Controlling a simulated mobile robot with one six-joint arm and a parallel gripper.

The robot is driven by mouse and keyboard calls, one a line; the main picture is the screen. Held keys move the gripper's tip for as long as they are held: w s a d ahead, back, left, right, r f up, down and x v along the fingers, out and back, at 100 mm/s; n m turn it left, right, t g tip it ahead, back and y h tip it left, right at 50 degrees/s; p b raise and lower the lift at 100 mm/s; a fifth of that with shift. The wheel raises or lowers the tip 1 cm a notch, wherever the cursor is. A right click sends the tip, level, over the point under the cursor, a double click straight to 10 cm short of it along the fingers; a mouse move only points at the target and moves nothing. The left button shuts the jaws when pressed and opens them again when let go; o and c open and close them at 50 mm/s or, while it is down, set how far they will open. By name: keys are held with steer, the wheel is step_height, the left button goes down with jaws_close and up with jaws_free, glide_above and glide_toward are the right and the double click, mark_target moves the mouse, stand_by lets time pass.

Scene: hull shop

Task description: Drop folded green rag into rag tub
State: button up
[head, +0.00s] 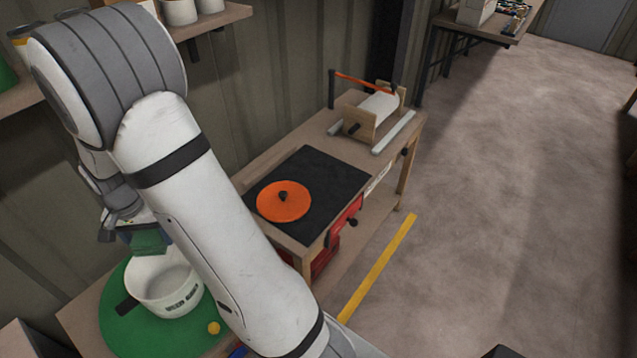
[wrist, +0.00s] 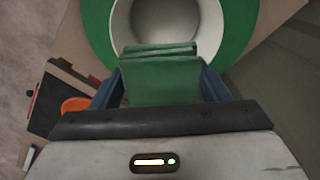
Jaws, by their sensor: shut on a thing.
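The folded green rag (wrist: 165,80) is between the blue fingers of my gripper (wrist: 162,85), which is shut on it. In the head view the rag (head: 148,242) hangs from my gripper (head: 132,235) just above the rag tub. The rag tub (head: 178,292) is a white round tub with a dark handle and a dark printed label, standing upright on a round green mat (head: 130,332). In the wrist view the tub (wrist: 122,30) lies beyond the rag, which covers part of its opening. The tub's inside is only partly visible.
A small yellow ball-like thing (head: 213,328) lies on the mat right of the tub. A bench (head: 285,160) to the right carries a black mat (head: 335,178), an orange disc (head: 283,202) and a roll holder (head: 377,112). A shelf (head: 215,22) is on the wall. The floor (head: 520,190) is open.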

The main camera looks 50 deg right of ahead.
steer(key=shift+f+b, duration=0.75)
steer(key=shift+f, duration=0.85)
steer(key=shift+s, duration=0.1)
steer(key=o, duration=1)
steer(key=shift+r, duration=0.1)
step_height(320, 180, up, 7)
steer(key=shift+r+b, duration=0.2)
steer(key=shift+b, duration=0.1)
steer(key=shift+r, duration=0.2)
